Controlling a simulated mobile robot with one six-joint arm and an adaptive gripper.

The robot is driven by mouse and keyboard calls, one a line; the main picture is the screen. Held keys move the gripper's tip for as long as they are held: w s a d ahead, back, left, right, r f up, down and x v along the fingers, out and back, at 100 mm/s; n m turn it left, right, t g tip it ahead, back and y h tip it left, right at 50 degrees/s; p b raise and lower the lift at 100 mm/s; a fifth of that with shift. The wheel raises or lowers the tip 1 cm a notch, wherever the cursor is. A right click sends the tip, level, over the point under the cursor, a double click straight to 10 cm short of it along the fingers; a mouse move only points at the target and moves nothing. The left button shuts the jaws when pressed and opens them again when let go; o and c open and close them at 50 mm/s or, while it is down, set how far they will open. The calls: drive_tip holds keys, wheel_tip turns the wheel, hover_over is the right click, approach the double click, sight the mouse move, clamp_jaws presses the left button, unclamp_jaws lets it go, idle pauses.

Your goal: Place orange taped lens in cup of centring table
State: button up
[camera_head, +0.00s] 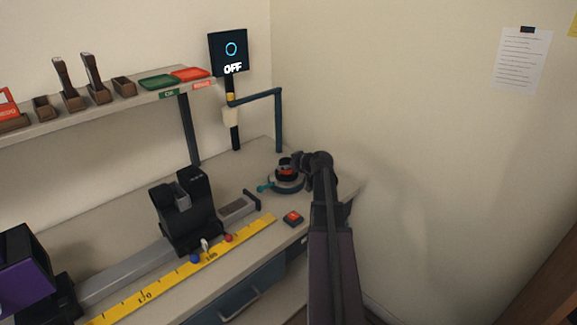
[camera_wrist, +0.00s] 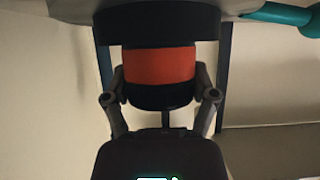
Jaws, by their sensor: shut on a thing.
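The orange taped lens (camera_head: 287,170) is a short black cylinder with an orange-red band, at the centring table (camera_head: 288,186) near the back right of the bench. My gripper (camera_head: 299,162) reaches it from the right. In the wrist view my gripper (camera_wrist: 160,85) has one finger on each side of the lens (camera_wrist: 160,66), shut on it around the band's edge and the black part beside it. A wider black round part (camera_wrist: 160,27) lies directly against the band's far side. I cannot tell whether it is the cup or the lens's own rim, so the seating is unclear.
A teal handle (camera_head: 265,188) sticks out left of the centring table. A red button box (camera_head: 293,218) stands in front of it. A black bench device (camera_head: 182,212) and a yellow ruler (camera_head: 180,270) lie left. A screen reading OFF (camera_head: 229,53) stands behind. A wall is close on the right.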

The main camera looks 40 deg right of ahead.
drive_tip(key=shift+f, duration=0.1)
drive_tip(key=o, duration=1.1)
drive_tip(key=shift+o, duration=0.2)
drive_tip(key=shift+s+r, duration=0.1)
drive_tip(key=shift+r, duration=0.15)
drive_tip(key=p+v, duration=0.5)
drive_tip(key=v, duration=0.6)
drive_tip(key=shift+s+r+p, duration=0.2)
drive_tip(key=shift+s+p, duration=0.15)
drive_tip(key=shift+p, duration=0.05)
drive_tip(key=shift+d, duration=0.1)
